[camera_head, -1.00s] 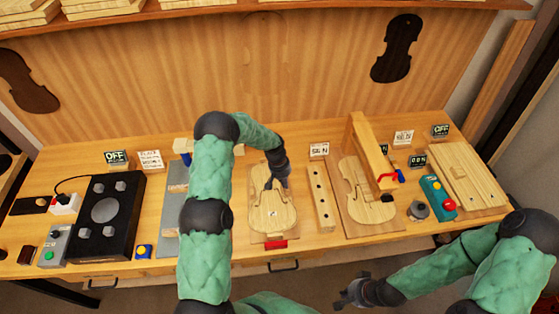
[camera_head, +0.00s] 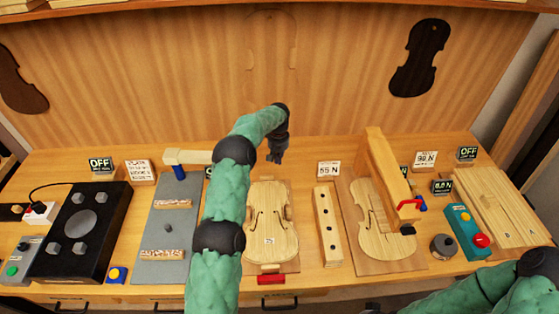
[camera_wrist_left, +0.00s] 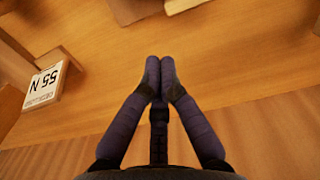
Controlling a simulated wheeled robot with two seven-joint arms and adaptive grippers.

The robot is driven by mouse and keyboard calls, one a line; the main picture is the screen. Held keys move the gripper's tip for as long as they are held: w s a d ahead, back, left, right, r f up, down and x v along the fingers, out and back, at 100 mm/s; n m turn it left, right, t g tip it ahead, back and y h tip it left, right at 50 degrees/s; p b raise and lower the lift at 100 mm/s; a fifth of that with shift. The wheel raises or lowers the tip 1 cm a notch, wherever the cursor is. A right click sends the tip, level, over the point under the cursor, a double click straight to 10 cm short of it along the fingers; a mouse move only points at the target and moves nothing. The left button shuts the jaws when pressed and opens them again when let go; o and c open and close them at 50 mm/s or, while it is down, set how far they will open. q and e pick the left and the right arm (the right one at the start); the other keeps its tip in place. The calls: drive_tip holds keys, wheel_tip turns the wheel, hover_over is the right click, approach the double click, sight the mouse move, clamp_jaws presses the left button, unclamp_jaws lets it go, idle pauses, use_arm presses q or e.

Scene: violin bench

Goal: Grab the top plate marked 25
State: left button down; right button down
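A pale violin-shaped plate (camera_head: 271,215) with two f-holes and a small label lies on a wooden board on the bench; the label is too small to read surely. A second violin plate (camera_head: 392,238) lies to its right, partly under a wooden beam, with no number visible. My left gripper (camera_head: 276,157) is beyond the labelled plate, above the back of the bench. In the left wrist view its fingertips (camera_wrist_left: 160,68) meet with nothing between them. Only a dark bit at the head view's bottom edge may be my right gripper; its fingers are hidden.
A sign reading 55 N (camera_head: 328,170) stands right of my left gripper. A holed wooden bar (camera_head: 328,230) lies between the two plates. A grey board (camera_head: 168,218) and a black box (camera_head: 82,230) are left. A red block (camera_head: 271,278) sits at the labelled plate's near end.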

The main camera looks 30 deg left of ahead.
sight(281, 183)
use_arm(q)
wheel_tip(281, 183, down, 7)
drive_tip(key=shift+d, duration=0.1)
drive_tip(key=shift+s+d+r, duration=0.1)
drive_tip(key=shift+s+d, duration=0.75)
drive_tip(key=shift+s, duration=0.3)
drive_tip(key=shift+s+d, duration=0.3)
drive_tip(key=shift+s, duration=0.1)
drive_tip(key=shift+s+d, duration=0.85)
drive_tip(key=shift+s, duration=0.25)
drive_tip(key=shift+a, duration=0.1)
